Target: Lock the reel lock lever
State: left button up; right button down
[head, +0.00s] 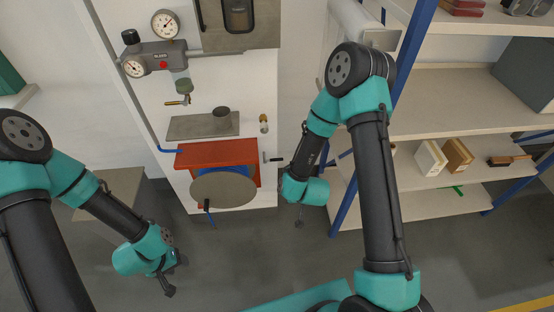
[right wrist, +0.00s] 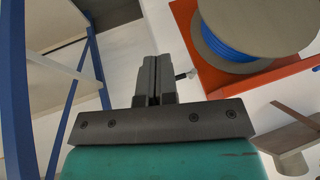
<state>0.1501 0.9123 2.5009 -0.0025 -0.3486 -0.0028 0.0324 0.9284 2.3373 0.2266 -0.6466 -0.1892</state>
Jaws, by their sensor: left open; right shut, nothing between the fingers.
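The reel is a grey disc (head: 223,189) on a red housing (head: 217,153) fixed to the white panel. In the right wrist view the reel (right wrist: 243,25) shows blue hose wound under its grey disc. A small lever with a dark grip (head: 265,157), which looks like the reel lock lever, sticks out at the housing's right side. It shows in the right wrist view (right wrist: 182,76) close beside the fingers; I cannot tell whether it touches them. My right gripper (right wrist: 152,62) is shut and empty. My left gripper (head: 170,284) is open and empty, low and left of the reel.
Gauges (head: 165,24) and a grey valve block (head: 157,58) sit higher on the panel. A grey shelf plate (head: 190,126) with a cup is above the housing. Shelving with blue posts (head: 343,207) stands close on the right, holding small boxes (head: 430,158). The floor between is clear.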

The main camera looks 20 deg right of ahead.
jog(key=w+a+r+t+h, duration=0.1)
jog(key=w+r+t+h, duration=0.2)
jog(key=w, duration=0.9)
notch_tip(320, 180, up, 4)
jog(key=shift+a+r+t+h, duration=0.15)
jog(key=shift+a+t+h, duration=0.2)
jog(key=shift+t, duration=0.75)
jog(key=shift+w+d, duration=0.1)
jog(key=shift+w, duration=0.15)
jog(key=s+f+x, duration=0.1)
jog(key=f+x, duration=0.1)
jog(key=x, duration=1)
jog(key=shift+f, duration=0.45)
